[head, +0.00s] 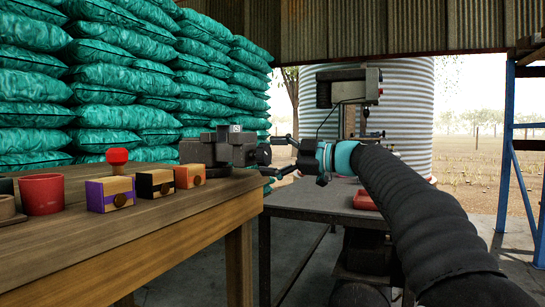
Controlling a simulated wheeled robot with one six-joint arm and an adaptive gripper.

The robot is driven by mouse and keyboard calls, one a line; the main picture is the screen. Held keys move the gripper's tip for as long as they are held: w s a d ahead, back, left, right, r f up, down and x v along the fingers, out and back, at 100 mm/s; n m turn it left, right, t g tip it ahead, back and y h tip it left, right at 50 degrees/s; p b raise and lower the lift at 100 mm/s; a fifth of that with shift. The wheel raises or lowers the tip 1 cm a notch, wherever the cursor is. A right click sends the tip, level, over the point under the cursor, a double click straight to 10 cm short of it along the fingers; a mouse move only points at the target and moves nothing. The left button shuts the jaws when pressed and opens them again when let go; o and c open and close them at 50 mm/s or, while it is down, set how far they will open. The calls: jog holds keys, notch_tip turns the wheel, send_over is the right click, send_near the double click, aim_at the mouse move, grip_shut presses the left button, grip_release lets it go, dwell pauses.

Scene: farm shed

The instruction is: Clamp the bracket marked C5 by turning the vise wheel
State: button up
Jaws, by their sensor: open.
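A dark vise (212,152) stands at the far right end of the wooden bench. A dark round part at its right side looks like the vise wheel (263,154). A small piece with a pale tag (235,128) shows at the top of the vise; its mark is too small to read, so I cannot tell if it is the C5 bracket. My gripper (274,155) is open, coming in from the right, with its fingertips level with the wheel's upper and lower edges. I cannot tell whether they touch it.
The wooden bench (130,226) carries a red cup (41,194), a purple-and-wood block (110,194), a black-and-wood block (155,184), an orange block (190,175) and a red-topped piece (117,158). A grey table (320,201) with a drill press (347,88) stands behind. Teal sacks (110,80) are stacked at left.

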jog(key=n, duration=0.8)
jog(key=c, duration=1.3)
